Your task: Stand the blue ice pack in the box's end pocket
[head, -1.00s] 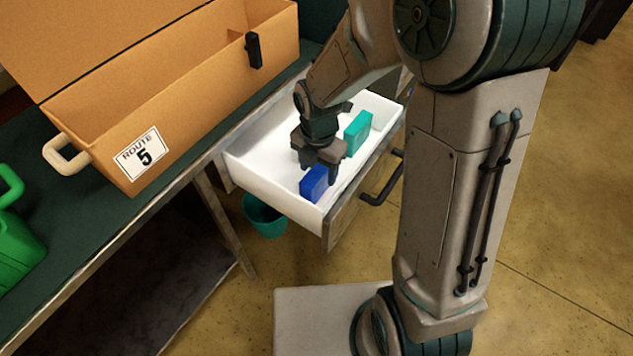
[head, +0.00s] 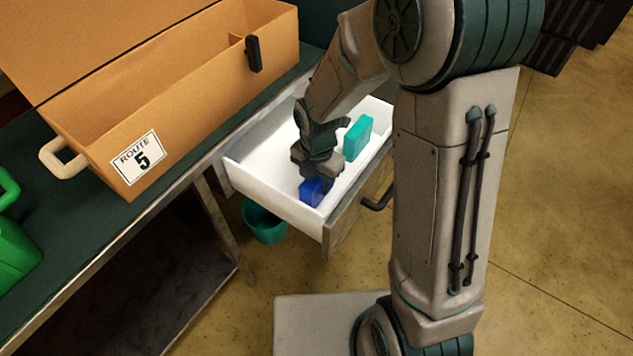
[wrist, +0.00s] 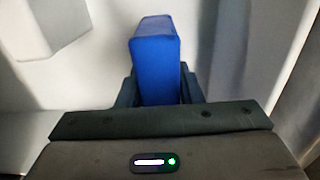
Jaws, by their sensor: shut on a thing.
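The blue ice pack (head: 311,192) stands upright in the white drawer (head: 268,182), near its front left corner. My gripper (head: 318,176) is over the pack, pointing down, with its fingers shut on it. In the wrist view the blue ice pack (wrist: 156,62) rises between the two fingers of my gripper (wrist: 160,88). Whether the pack still touches the drawer floor I cannot tell. The orange box (head: 180,110) stands open on the bench at the left, with a divider near its far right end marking off an end pocket (head: 236,40).
A teal pack (head: 357,138) stands in the drawer behind my gripper. The drawer is pulled out, with a dark handle (head: 378,202). A teal bin (head: 264,222) is on the floor below. A green can (head: 16,240) stands on the bench. The box has a dark latch (head: 253,54).

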